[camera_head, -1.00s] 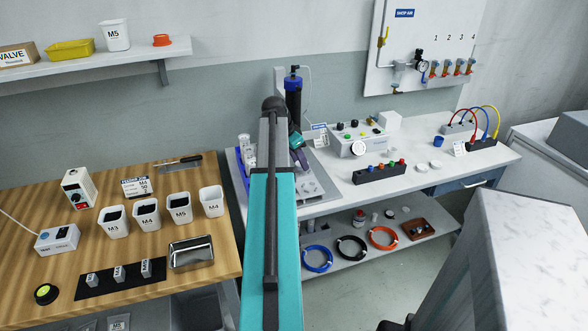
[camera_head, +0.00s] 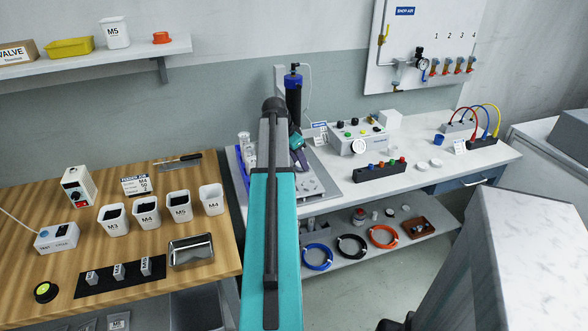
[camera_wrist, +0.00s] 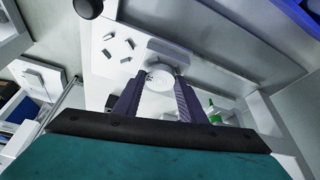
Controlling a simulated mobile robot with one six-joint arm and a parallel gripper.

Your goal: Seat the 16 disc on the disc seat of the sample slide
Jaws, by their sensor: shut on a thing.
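In the wrist view, my gripper (camera_wrist: 160,75) has its two dark fingers on either side of a pale round disc (camera_wrist: 158,81). The fingers are shut on the disc. Small dark marks show on its face, too small to read. A pale raised block (camera_wrist: 170,50) lies just beyond the fingertips on a light plate. I cannot tell whether it is the sample slide, or whether the disc touches it. In the head view, my arm hides the fingers and the held disc.
Several small pegs (camera_wrist: 126,45) stand left of the fingers on the light plate (camera_wrist: 112,70). In the head view, a blue-topped column (camera_head: 293,90) stands behind my wrist, and a control box (camera_head: 358,138) stands to the right. The wooden bench (camera_head: 190,285) with bins lies left.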

